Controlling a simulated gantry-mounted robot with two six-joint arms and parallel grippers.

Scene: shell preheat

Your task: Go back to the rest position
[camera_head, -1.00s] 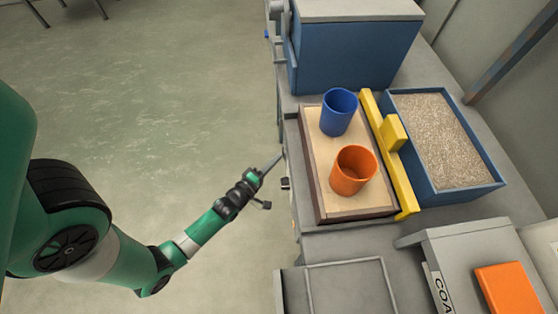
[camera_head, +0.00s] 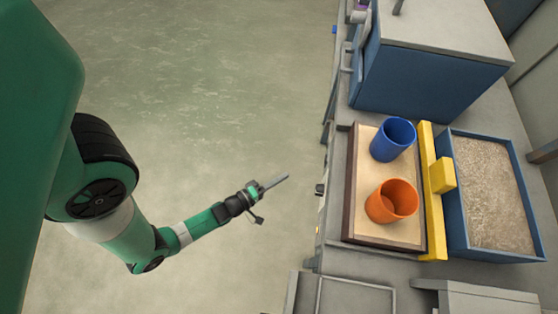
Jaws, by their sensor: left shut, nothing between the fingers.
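My left gripper (camera_head: 276,182) is at the end of my green left arm, over open floor to the left of the bench. Its fingers are shut and hold nothing, and they point right toward the bench, apart from it. A blue cup (camera_head: 393,139) and an orange cup (camera_head: 392,202) stand upright on a pale board in a dark-edged tray (camera_head: 347,213) on the bench. My right gripper is not in view.
A yellow bar with a block (camera_head: 442,175) lies between the tray and a blue bin (camera_head: 455,215) of grainy material (camera_head: 490,190). A large blue box (camera_head: 430,78) with a grey top stands behind. The floor (camera_head: 200,90) on the left is clear.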

